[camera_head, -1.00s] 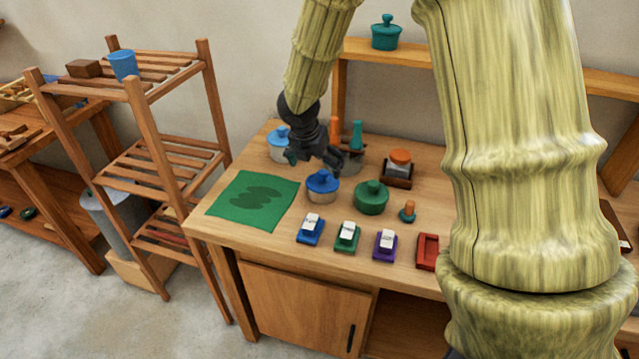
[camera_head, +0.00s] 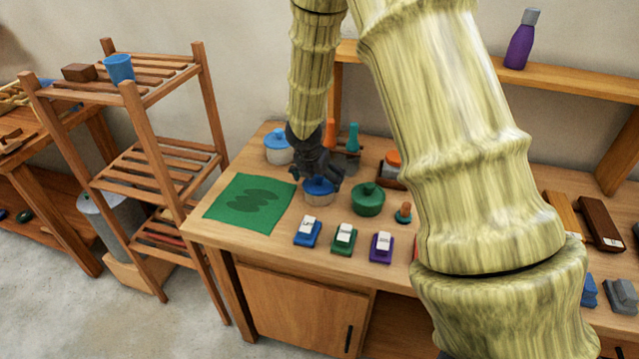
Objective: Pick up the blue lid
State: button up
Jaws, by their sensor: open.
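A blue lid (camera_head: 318,187) sits on a small wooden-sided pot in the middle of the bench, right of the green mat. My gripper (camera_head: 318,177) is directly above this lid, pointing down with its fingers open around or just over the knob. The fingers hide the knob, so I cannot tell whether they touch it. Another, lighter blue lid (camera_head: 279,136) sits on a pale pot at the back left of the bench.
Bottles (camera_head: 354,137) stand behind my gripper. Blue, green and purple labelled blocks (camera_head: 344,238) line the front. The green mat (camera_head: 249,203) lies flat at left. A slatted shelf (camera_head: 160,165) stands left of the bench.

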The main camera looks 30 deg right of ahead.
jog(key=shift+w+d+f, duration=0.1)
jog(key=shift+d+f, duration=0.05)
jog(key=shift+f, duration=0.45)
jog(key=c, duration=0.8)
jog(key=shift+r, duration=0.15)
